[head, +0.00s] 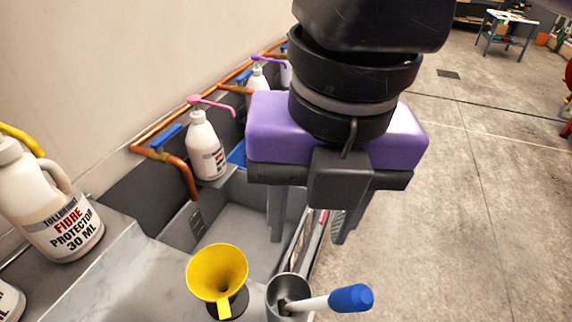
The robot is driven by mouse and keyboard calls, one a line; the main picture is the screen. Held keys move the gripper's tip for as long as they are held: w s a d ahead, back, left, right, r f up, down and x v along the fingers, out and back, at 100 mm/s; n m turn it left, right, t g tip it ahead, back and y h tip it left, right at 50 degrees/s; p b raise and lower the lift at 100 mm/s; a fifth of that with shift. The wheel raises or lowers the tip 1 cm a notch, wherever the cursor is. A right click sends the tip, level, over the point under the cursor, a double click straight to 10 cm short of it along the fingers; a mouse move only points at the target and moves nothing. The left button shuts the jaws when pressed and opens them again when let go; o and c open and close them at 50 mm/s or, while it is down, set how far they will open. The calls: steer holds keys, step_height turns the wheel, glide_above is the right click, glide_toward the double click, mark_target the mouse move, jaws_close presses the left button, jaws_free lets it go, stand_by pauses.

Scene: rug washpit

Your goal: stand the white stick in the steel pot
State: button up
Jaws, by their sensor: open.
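The white stick (312,303) has a blue end (351,298) and lies far tilted, almost flat in the picture. Its left end meets the mouth of the steel pot (274,302) at the bottom edge of the head view. The blue end sticks out to the right, past the rim. How deep the stick sits in the pot I cannot tell, and the pot's lower part is cut off. My gripper (311,234) points down above and behind the pot, open, with its two grey fingers well apart. It looks empty and apart from the stick.
A yellow funnel (217,268) stands just left of the pot. White bottles (206,148) and a large jug (50,205) stand along the wall by copper pipes (178,172). A grey basin (188,232) lies behind the funnel. Open concrete floor (470,210) is at right.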

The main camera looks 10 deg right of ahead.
step_height(320, 180, up, 8)
steer(key=shift+s+d+f, duration=0.15)
steer(key=shift+s+d, duration=0.05)
steer(key=shift+s, duration=0.2)
stand_by(0.6)
